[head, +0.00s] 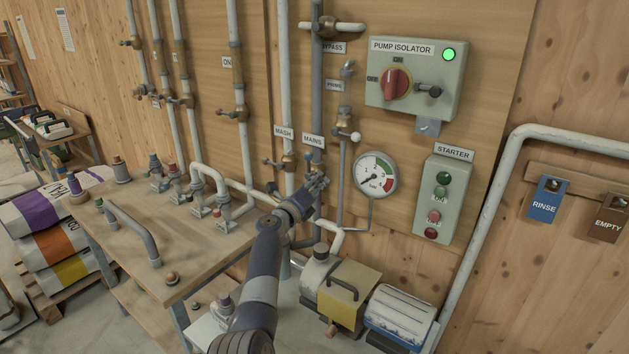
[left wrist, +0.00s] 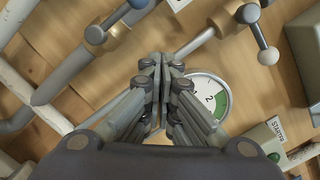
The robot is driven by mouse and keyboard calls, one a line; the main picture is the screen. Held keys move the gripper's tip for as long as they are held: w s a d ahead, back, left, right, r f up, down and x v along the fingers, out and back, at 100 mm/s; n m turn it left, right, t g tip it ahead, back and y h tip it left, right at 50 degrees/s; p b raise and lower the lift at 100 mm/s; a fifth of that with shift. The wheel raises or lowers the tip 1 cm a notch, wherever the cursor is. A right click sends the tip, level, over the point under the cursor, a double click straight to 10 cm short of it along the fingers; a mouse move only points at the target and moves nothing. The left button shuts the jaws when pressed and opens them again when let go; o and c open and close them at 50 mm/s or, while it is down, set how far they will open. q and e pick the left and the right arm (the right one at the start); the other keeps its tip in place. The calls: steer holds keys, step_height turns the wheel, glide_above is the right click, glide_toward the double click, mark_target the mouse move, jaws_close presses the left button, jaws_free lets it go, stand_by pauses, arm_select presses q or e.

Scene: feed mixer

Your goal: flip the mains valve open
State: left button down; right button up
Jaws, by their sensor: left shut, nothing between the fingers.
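The MAINS label (head: 313,141) is on the grey vertical pipe (head: 317,90) in the middle of the head view. Just under it, my left gripper (head: 322,180) is raised close to the pipe and hides part of the fittings there. In the left wrist view its fingers (left wrist: 163,62) are shut with nothing between them. A brass valve body (left wrist: 95,35) with a blue-ended handle (left wrist: 137,4) shows at upper left, apart from the fingertips; it appears to be the mains valve. I cannot tell whether the fingers touch anything. My right gripper is not in view.
A pressure gauge (head: 375,173) is just right of my gripper. The MASH label (head: 284,132) marks the neighbouring pipe, close on the left. A small valve with a white knob (head: 355,136) is above right. The pump isolator box (head: 417,80) has a lit green lamp. A workbench (head: 185,255) stands below.

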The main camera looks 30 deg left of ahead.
arm_select(q)
steer(key=s, duration=0.2)
steer(key=shift+s, duration=0.3)
stand_by(0.4)
